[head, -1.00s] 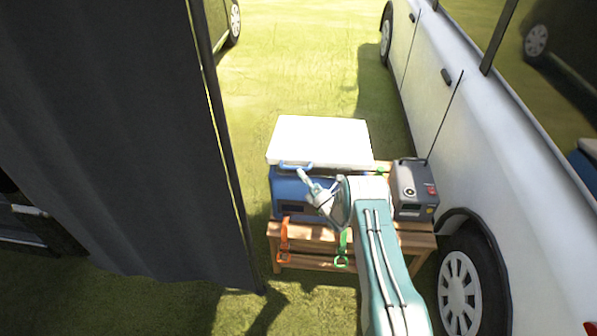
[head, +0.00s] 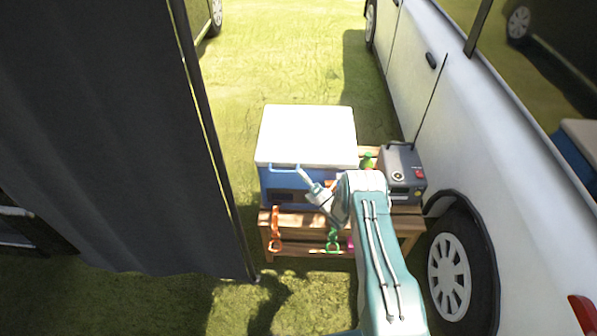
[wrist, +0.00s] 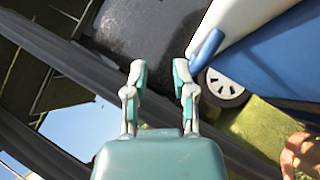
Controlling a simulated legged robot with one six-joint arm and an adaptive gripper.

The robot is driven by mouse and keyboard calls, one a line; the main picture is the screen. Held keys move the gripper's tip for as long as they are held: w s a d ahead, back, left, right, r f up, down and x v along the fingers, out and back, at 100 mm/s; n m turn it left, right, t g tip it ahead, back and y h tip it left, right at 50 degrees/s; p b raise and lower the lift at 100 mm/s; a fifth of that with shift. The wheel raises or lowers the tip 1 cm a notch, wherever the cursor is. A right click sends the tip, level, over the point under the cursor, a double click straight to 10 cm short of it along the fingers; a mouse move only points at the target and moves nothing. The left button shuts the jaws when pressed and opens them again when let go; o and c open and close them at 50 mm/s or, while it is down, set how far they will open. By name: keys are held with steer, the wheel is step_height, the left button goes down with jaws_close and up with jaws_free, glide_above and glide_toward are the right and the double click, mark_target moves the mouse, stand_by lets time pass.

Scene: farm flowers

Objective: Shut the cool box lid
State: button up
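The cool box (head: 276,185) has a blue body and a white lid (head: 305,135). It stands on a wooden table. The lid lies flat on the body, with no gap that I can see along the front. A blue handle (head: 284,166) shows at the front under the lid's edge. My gripper (head: 303,176) is just in front of the box, near the handle. In the wrist view my gripper (wrist: 160,75) has its two fingers apart with nothing between them. The blue handle (wrist: 207,48), white lid (wrist: 225,20) and blue body (wrist: 275,55) lie right of the fingers.
A grey device (head: 402,175) and a green bottle (head: 367,161) stand right of the box on the wooden table (head: 290,219). Orange (head: 275,230) and green (head: 333,238) straps hang in front. A white van (head: 500,150) is at right, a dark curtain (head: 100,140) at left.

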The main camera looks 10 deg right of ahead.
steer(key=shift+s+d+f, duration=0.65)
steer(key=shift+d+f, duration=0.2)
steer(key=shift+f, duration=0.1)
